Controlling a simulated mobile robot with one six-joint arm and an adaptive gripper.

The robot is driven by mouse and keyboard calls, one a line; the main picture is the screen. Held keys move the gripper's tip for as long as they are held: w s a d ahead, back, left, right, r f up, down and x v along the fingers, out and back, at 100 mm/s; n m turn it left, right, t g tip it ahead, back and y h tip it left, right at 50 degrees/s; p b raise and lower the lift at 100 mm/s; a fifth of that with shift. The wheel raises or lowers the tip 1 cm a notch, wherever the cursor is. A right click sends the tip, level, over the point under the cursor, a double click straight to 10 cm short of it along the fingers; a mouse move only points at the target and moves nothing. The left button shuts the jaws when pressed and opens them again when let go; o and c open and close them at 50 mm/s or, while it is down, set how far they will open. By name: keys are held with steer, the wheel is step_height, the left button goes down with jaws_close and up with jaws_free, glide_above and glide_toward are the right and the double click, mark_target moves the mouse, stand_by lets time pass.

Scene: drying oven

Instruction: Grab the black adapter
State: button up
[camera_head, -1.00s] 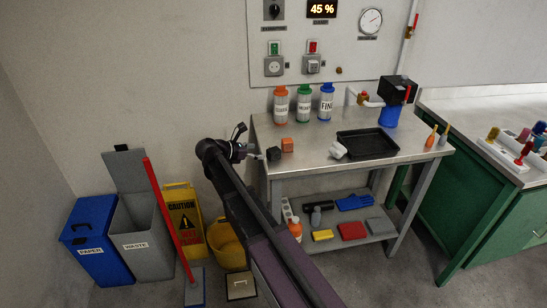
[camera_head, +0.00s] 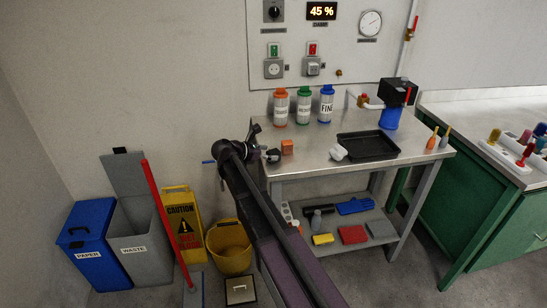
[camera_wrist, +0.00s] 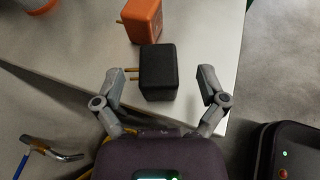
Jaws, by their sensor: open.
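The black adapter (camera_wrist: 158,73) is a small dark cube with two brass prongs on its left side. It sits near the table's corner and shows in the head view (camera_head: 273,156), partly behind my arm. In the wrist view my open gripper (camera_wrist: 168,77) has one finger on each side of the adapter. The left finger is close to the prongs; a gap shows between the adapter and the right finger. Whether the fingers touch it, I cannot tell.
An orange adapter (camera_wrist: 142,20) stands just beyond the black one and also shows in the head view (camera_head: 287,146). The metal table (camera_head: 310,162) holds a black tray (camera_head: 372,157) and labelled bottles (camera_head: 304,108). Its edge is close to the black adapter.

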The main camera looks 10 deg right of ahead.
mark_target(272, 152)
steer(key=shift+b+x, duration=0.5)
steer(key=shift+x, duration=1.35)
steer(key=shift+w+r, duration=0.1)
steer(key=c, duration=1.3)
